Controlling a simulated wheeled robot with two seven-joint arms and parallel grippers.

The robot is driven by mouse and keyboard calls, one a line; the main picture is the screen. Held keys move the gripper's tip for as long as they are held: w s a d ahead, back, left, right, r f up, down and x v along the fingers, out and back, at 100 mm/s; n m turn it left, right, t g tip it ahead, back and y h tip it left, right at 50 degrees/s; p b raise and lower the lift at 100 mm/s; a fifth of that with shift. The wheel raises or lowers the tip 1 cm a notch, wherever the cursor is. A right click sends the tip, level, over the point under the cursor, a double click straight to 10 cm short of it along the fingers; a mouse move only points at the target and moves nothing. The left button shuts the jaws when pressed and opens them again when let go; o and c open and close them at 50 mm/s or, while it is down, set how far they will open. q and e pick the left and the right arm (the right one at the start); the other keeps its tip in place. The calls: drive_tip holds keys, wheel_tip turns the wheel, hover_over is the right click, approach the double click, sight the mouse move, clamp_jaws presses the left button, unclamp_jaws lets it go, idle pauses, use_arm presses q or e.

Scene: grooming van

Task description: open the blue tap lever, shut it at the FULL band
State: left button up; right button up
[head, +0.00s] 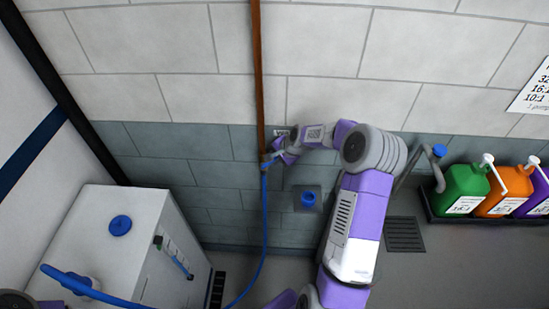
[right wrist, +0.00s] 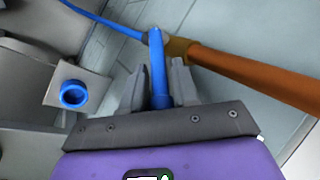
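The blue tap lever (right wrist: 158,72) points back toward my right wrist camera from the brass valve (right wrist: 178,48) on a copper pipe (right wrist: 250,75). My right gripper (right wrist: 159,80) has one grey finger on each side of the lever, close against it. In the head view my right gripper (head: 283,152) is at the pipe's lower end, where the lever is mostly hidden. A blue hose (head: 265,215) hangs from the tap. A white tank (head: 125,205) stands at left with a narrow gauge strip (head: 178,258) on its side. I cannot make out a FULL band. My left gripper is not clearly in view.
A blue cap (head: 120,225) sits on the tank top. A blue round holder (head: 308,198) is on the wall right of the hose. Green (head: 463,188), orange (head: 508,190) and purple bottles stand in a dark tray at right. A floor grate (head: 404,235) lies before them.

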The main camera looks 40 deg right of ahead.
drive_tip(key=shift+o, duration=0.9)
drive_tip(key=a+b+v, duration=0.1)
drive_tip(key=v, duration=0.6)
drive_tip(key=shift+s+d+r, duration=0.15)
drive_tip(key=shift+d, duration=0.4)
idle(5.8)
